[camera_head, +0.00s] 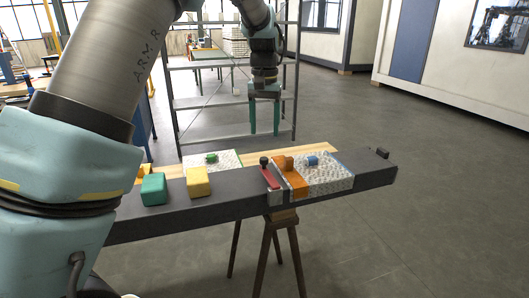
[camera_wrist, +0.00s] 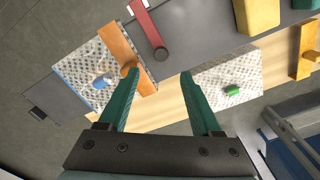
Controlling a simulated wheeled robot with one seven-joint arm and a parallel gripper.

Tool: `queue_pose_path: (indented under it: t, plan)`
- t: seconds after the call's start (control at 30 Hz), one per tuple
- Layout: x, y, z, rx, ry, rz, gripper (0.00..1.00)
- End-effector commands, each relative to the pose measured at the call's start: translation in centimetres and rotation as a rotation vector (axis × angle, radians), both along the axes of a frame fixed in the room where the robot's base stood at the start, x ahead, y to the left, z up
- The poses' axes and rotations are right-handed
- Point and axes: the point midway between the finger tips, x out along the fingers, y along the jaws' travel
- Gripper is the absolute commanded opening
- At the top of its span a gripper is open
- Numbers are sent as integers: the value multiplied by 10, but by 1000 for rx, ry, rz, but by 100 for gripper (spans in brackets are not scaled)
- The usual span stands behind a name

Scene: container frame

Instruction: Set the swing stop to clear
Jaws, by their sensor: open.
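The orange strip (camera_head: 296,182) has a raised orange knob (camera_head: 285,162) and borders a speckled panel. My gripper (camera_head: 264,134) is open and empty, pointing down above and behind the beam.
The speckled right panel (camera_head: 325,180) carries a blue cylinder (camera_head: 312,160). Another speckled panel (camera_head: 228,165) carries a green one (camera_head: 211,158). Green (camera_head: 153,190) and yellow (camera_head: 199,182) blocks stand on the beam's left. A trestle (camera_head: 272,245) supports it; shelving (camera_head: 235,105) stands behind.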

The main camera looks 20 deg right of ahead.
Motion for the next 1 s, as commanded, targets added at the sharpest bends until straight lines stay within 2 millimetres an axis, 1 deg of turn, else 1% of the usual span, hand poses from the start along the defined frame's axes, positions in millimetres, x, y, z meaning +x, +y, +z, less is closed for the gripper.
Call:
queue_pose_path:
  t: [0.3, 0.4, 0.5, 0.67, 0.9, 1.0]
  plan:
    - [0, 2, -58, 4, 2, 1, 66]
    - [-1, 2, -72, 3, 2, 0, 66]
    - [0, 1, -82, 1, 2, 1, 66]
    - [0, 1, -89, 0, -1, 1, 66]
    - [0, 1, -90, -1, -1, 1, 66]
    - [0, 1, -90, -1, -1, 1, 54]
